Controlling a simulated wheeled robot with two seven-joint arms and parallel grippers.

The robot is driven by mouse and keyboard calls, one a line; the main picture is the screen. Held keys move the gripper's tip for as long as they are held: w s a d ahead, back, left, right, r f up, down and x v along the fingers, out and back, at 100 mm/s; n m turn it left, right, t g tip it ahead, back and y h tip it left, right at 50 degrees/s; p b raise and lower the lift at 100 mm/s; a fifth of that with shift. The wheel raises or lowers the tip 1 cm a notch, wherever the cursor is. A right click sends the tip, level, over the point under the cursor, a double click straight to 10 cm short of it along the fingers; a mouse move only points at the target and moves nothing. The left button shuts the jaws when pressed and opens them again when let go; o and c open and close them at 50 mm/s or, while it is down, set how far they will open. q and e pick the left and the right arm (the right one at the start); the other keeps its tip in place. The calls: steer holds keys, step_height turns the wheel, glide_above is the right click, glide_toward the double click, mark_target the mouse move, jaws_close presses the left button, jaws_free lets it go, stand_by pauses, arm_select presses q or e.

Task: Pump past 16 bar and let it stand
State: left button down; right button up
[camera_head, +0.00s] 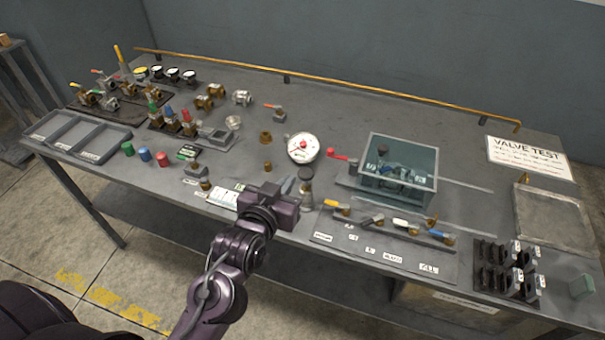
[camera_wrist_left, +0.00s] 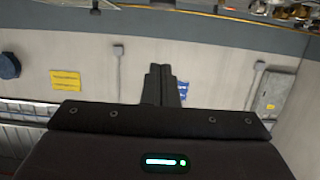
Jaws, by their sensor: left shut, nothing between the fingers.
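A round white pressure gauge (camera_head: 303,148) with a red mark stands near the middle of the bench; its reading is too small to make out. A red-ended lever (camera_head: 338,157) sits just right of it, beside a clear-walled water tank (camera_head: 398,190) with parts inside. A dark upright cylinder on a brass base (camera_head: 306,188) stands near the front edge; I cannot tell whether it is the pump. My left gripper (camera_head: 288,187) is shut and empty at the front edge, just left of this cylinder; contact is unclear. Its closed fingers (camera_wrist_left: 161,84) also show in the left wrist view.
Several coloured-handle valves (camera_head: 350,209) line the front right. A black rack (camera_head: 505,268) and a shallow grey tray (camera_head: 553,215) are at the right. Grey bins (camera_head: 75,137) and more valves crowd the left.

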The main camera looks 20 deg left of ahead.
arm_select(q)
steer(key=shift+s+a+r, duration=0.1)
steer(key=shift+s+r, duration=0.05)
steer(key=p, duration=0.3)
glide_above(301, 174)
steer(key=s, duration=0.2)
step_height(301, 174, down, 2)
steer(key=f, duration=0.1)
steer(key=f+p, duration=0.1)
steer(key=f, duration=0.1)
steer(key=shift+w+d+f, duration=0.25)
steer(key=shift+d, duration=0.1)
steer(key=shift+s+f+p, duration=0.1)
steer(key=shift+f+p, duration=0.25)
steer(key=shift+f, duration=0.15)
